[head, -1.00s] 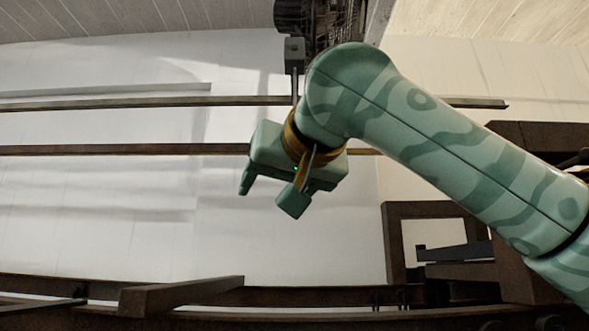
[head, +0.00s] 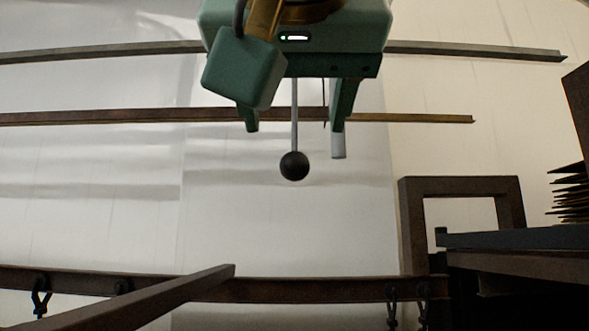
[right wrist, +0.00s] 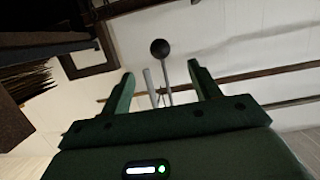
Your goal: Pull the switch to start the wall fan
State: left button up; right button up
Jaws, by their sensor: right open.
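The pull switch is a thin grey rod (head: 294,120) with a dark ball (head: 294,166) at its lower end. My right gripper (head: 294,138) is open, its two fingers pointing down in the head view. The rod shows between the fingers there, and the ball hangs just below the fingertips. In the right wrist view, the ball (right wrist: 160,48) lies beyond the fingertips of my right gripper (right wrist: 161,72), with the rod between the fingers. I cannot tell the depth between rod and fingers. The fan and the top of the switch are out of view or hidden. My left gripper is not in view.
Two long rails (head: 430,118) run across the pale wall behind. A dark beam (head: 330,290) crosses below with hooks (head: 40,296) on it. A brown frame (head: 412,225) and dark shelf (head: 520,238) with stacked sheets (head: 571,195) stand at the right.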

aim_at(296, 160)
jog(key=x, duration=0.9)
jog(key=shift+f, duration=0.1)
jog(key=shift+x, duration=1)
jog(key=shift+s, duration=0.15)
jog(key=c, duration=1.1)
jog(key=shift+o, duration=0.2)
